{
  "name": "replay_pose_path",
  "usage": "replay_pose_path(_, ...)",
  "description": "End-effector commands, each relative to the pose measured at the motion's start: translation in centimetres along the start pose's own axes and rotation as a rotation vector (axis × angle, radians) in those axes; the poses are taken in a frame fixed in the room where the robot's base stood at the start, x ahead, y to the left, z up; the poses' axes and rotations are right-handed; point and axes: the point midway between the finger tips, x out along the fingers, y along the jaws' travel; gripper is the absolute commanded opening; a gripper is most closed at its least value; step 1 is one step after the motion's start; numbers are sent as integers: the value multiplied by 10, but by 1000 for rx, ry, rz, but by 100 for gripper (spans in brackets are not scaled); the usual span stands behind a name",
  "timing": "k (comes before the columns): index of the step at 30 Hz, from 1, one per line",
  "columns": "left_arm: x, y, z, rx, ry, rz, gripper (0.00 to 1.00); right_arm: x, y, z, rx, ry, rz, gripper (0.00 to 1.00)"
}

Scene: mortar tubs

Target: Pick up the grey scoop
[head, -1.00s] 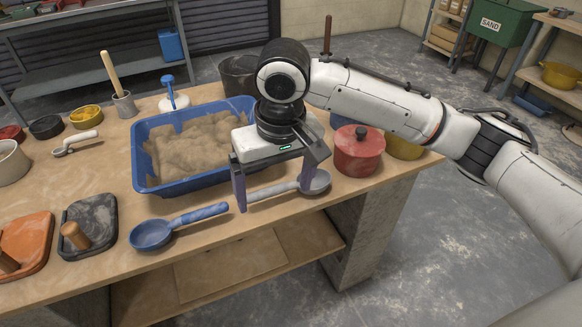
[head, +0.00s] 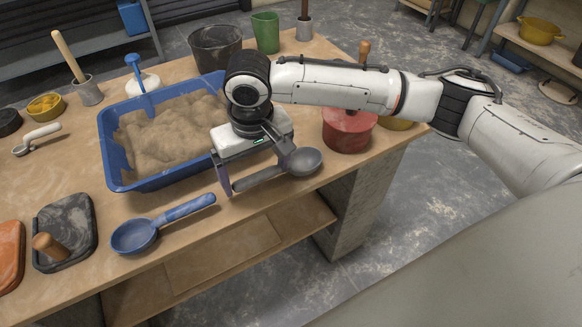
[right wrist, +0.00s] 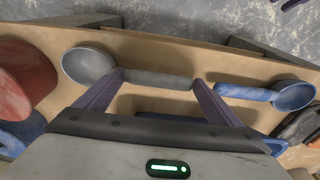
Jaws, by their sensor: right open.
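The grey scoop (head: 306,161) lies near the table's front edge, in front of the blue tub of sand (head: 112,160). Its bowl points right and its handle left. My right gripper (head: 256,178) is open above the handle, with one purple finger by the handle's left end and the other near the bowl. In the right wrist view the scoop (right wrist: 90,65) runs across the space beyond the fingers (right wrist: 159,80), which are spread along its handle. Contact cannot be told. My left gripper is not in view.
A blue scoop (head: 134,236) lies to the left of the grey one. A red lidded pot (head: 347,132) stands close right of the grey bowl. A black float (head: 68,222) with a wooden handle is further left. Dark and green buckets stand behind the tub.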

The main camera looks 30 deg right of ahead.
Motion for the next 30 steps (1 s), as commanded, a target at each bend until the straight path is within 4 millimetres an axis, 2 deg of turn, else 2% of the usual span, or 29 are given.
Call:
replay_pose_path(3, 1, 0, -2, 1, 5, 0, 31, 11, 0, 0, -1, 0, 0, 88)
replay_pose_path(11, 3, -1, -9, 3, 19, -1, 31, 13, 0, 0, -2, 1, 0, 88)
replay_pose_path(18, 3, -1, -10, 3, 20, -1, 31, 13, 0, 0, -1, 1, 0, 48)
replay_pose_path(21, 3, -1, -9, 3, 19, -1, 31, 12, 0, 0, -1, 2, 0, 34)
replay_pose_path(27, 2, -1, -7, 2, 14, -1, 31, 12, 0, 0, -1, 2, 0, 34)
replay_pose_path(30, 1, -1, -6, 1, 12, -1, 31, 5, 0, -2, -1, 4, -1, 34)
